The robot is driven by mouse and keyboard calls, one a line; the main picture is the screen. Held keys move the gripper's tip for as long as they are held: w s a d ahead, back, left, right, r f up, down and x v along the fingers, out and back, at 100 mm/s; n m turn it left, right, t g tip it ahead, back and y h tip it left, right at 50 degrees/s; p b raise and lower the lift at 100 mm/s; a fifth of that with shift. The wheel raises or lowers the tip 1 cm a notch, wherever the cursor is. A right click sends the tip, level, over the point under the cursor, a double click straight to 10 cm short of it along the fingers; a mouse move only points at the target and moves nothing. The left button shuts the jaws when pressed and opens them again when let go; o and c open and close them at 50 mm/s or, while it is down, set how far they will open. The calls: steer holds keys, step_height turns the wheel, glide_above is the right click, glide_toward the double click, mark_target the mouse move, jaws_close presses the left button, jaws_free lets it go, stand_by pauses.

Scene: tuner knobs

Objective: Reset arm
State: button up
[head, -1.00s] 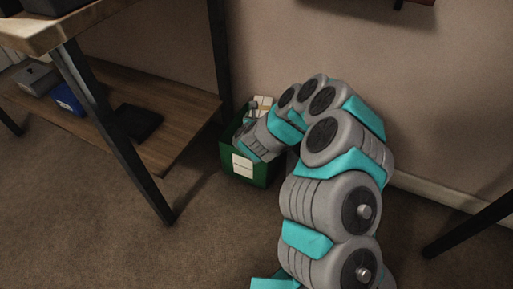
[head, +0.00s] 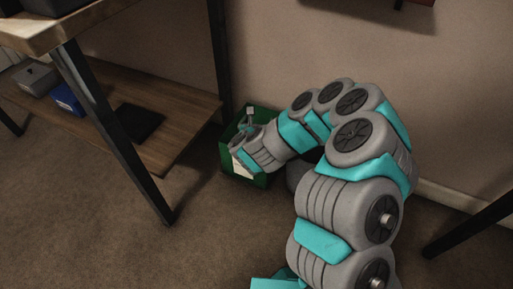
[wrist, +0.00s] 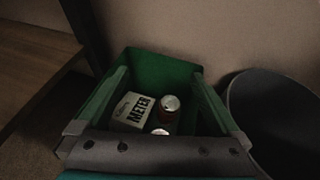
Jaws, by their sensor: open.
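My arm reaches down and left in the head view. My gripper (head: 247,118) is over the green bin on the floor, with its fingers apart and nothing seen between them. The green bin (head: 258,181) stands by the wall and is partly hidden by my arm. In the wrist view the bin (wrist: 160,66) is open below my gripper. Inside it lie a white box with METER printed on it (wrist: 133,110) and a can with a shiny top (wrist: 169,104). Another shiny round top shows just below the can, partly cut off by my wrist.
A table with dark legs (head: 112,130) stands at the left. Its low wooden shelf (head: 185,113) holds a blue bin (head: 68,98), a grey box (head: 35,78) and a black flat item (head: 139,121). A dark round container (wrist: 275,115) is right of the bin. Carpet is clear in front.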

steer(key=shift+v, duration=1.15)
